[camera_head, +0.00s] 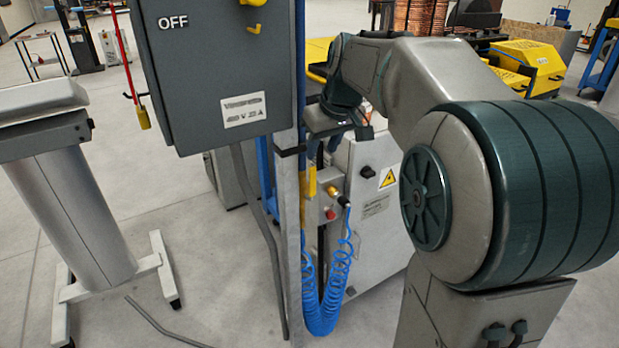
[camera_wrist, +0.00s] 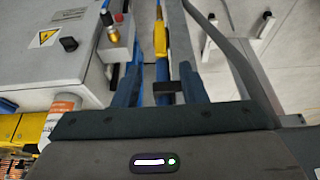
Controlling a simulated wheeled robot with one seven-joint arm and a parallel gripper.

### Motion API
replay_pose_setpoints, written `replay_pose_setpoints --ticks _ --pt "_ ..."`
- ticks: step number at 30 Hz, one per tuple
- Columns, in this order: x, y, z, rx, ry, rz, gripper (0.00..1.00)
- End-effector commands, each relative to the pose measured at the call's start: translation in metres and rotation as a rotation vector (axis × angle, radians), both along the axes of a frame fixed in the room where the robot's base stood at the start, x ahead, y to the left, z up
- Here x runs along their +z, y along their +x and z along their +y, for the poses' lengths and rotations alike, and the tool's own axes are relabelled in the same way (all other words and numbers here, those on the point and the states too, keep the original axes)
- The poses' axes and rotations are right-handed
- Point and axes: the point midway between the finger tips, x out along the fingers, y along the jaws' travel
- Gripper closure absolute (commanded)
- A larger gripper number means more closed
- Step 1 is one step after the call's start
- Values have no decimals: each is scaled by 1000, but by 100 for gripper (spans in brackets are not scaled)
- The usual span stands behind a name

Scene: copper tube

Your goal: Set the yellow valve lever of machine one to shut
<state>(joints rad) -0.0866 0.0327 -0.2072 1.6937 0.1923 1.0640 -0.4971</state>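The yellow lever (camera_head: 312,183) stands about upright beside a grey post, below my gripper (camera_head: 322,148) in the head view. In the wrist view the yellow lever (camera_wrist: 160,38) lies ahead, in line with a blue pipe (camera_wrist: 163,72). My gripper's two dark blue fingers (camera_wrist: 161,75) are spread apart, one to each side of the pipe in the picture. I see nothing held between them. I cannot tell how near the fingertips are to the lever, or whether they touch it. The post and my wrist hide part of the fingers in the head view.
A grey switch box (camera_head: 215,75) marked OFF hangs left of the post (camera_head: 290,230). A light cabinet (camera_head: 375,200) with a warning triangle stands right. A brass fitting (camera_wrist: 113,36) is close to the lever. A coiled blue hose (camera_head: 325,295) hangs below.

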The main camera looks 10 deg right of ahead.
Motion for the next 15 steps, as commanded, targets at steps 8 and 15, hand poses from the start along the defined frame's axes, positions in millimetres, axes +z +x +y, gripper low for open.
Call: replay_pose_setpoints --ticks 8,15 --pt "-55 20 8 2 0 5 62" --pt "-95 36 13 0 0 4 62"
